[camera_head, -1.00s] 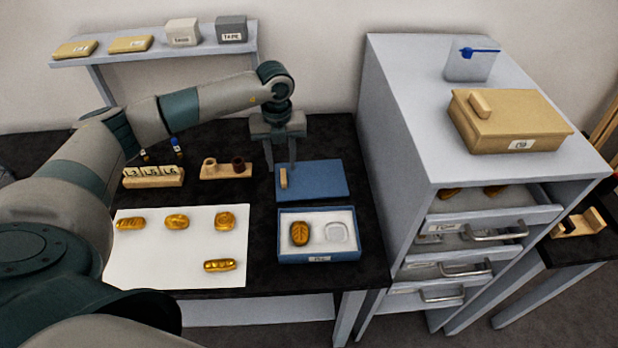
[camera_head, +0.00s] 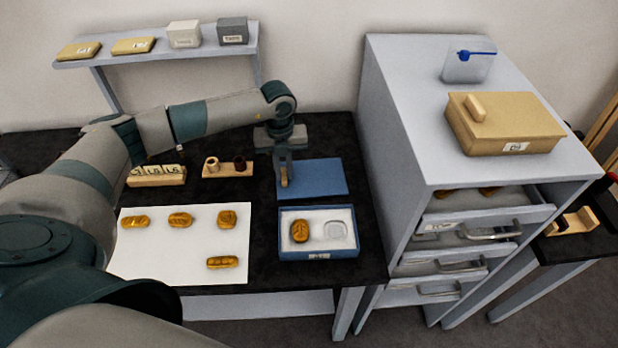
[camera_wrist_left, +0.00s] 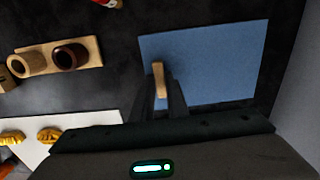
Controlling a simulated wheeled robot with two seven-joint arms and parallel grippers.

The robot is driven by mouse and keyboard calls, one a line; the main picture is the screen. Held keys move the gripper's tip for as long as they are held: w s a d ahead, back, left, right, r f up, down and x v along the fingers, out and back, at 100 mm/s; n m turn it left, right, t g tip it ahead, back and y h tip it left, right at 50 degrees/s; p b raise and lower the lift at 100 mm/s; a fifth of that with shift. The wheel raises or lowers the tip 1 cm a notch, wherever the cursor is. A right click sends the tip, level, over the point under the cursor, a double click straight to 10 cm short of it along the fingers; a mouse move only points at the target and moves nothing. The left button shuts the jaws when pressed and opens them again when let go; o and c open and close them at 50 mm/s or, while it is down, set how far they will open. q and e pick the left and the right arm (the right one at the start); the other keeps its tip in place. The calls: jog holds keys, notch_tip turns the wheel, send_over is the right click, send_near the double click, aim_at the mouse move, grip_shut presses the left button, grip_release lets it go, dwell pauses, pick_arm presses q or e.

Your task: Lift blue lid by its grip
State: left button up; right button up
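The blue lid (camera_head: 318,178) lies flat on the black table, just behind the open blue box (camera_head: 319,253). Its wooden grip (camera_wrist_left: 160,80) stands near the lid's left end. My left gripper (camera_head: 284,176) points down at the grip, with its fingers on either side of it in the left wrist view (camera_wrist_left: 164,92). The fingers look open, with a narrow gap beside the grip; contact is not clear. The box holds one gold piece (camera_head: 300,231) and one empty recess. My right gripper is not in view.
A wooden holder with two cups (camera_head: 228,168) stands left of the lid. A white mat (camera_head: 185,250) with several gold pieces lies at the front left. A grey drawer cabinet (camera_head: 398,130) rises close on the right, with a tan lidded box (camera_head: 505,125) on top.

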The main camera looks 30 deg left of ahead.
pick_arm(q)
grip_shut()
jog(key=shift+r+b, duration=0.7)
jog(key=shift+r, duration=0.05)
jog(key=shift+d+r+b, duration=0.2)
jog(key=shift+r+b, duration=0.55)
jog(key=shift+r, duration=0.5)
jog(key=s+d+r+b, duration=0.4)
jog(key=d+r, duration=0.3)
jog(key=d, duration=0.3)
jog(key=shift+s, duration=0.75)
jog(key=shift+r, duration=0.1)
jog(key=shift+r+p, duration=1.5)
jog(key=shift+r, duration=1.4)
